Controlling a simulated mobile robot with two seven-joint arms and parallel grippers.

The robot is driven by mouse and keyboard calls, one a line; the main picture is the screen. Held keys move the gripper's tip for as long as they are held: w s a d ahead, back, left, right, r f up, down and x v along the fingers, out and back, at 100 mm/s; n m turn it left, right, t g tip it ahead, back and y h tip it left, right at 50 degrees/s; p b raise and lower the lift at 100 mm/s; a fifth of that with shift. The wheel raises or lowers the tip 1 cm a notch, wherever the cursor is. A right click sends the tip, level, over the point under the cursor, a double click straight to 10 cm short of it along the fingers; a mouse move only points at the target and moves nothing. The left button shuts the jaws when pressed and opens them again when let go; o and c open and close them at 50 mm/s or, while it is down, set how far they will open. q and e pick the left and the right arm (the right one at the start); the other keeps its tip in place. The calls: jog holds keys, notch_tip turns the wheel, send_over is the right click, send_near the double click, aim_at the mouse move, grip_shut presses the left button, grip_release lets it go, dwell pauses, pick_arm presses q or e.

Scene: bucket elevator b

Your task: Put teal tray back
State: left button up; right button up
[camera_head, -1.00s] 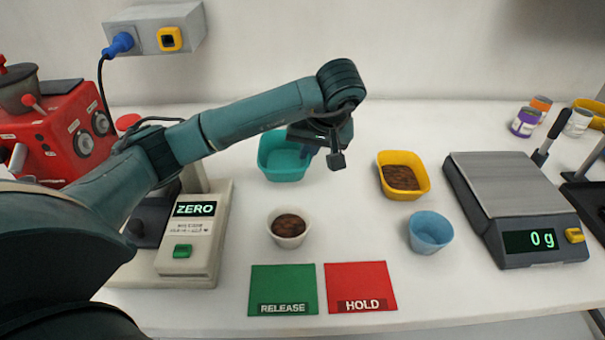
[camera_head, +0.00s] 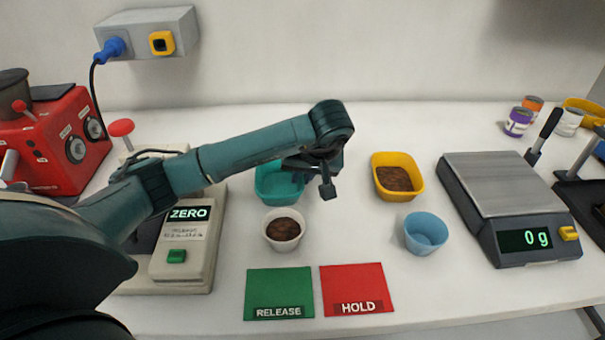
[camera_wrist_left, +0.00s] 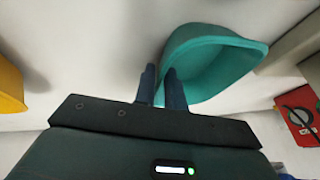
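The teal tray (camera_head: 268,188) stands at the back middle of the bench, just behind the white cup. In the left wrist view the teal tray (camera_wrist_left: 215,65) is beside my fingers, its near edge between them. My left gripper (camera_head: 299,177) comes from the left and reaches the tray's right side; its fingers (camera_wrist_left: 160,88) are close together and pinch the tray's wall. The arm hides part of the tray. The visible part of its inside looks empty. I cannot tell whether its base touches the bench. My right gripper is in neither view.
A white cup of brown stuff (camera_head: 284,232) is close in front of the tray. A yellow tray (camera_head: 415,193) and blue cup (camera_head: 425,234) are to the right. Green (camera_head: 279,291) and red (camera_head: 356,285) mats lie in front. A scale (camera_head: 531,258) stands at right.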

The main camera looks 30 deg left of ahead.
pick_arm(q)
jog(key=shift+o, duration=1.1)
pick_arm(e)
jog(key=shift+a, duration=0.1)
pick_arm(q)
jog(key=shift+r, duration=0.2)
jog(key=p+v, duration=0.3)
jog(key=v, duration=0.9)
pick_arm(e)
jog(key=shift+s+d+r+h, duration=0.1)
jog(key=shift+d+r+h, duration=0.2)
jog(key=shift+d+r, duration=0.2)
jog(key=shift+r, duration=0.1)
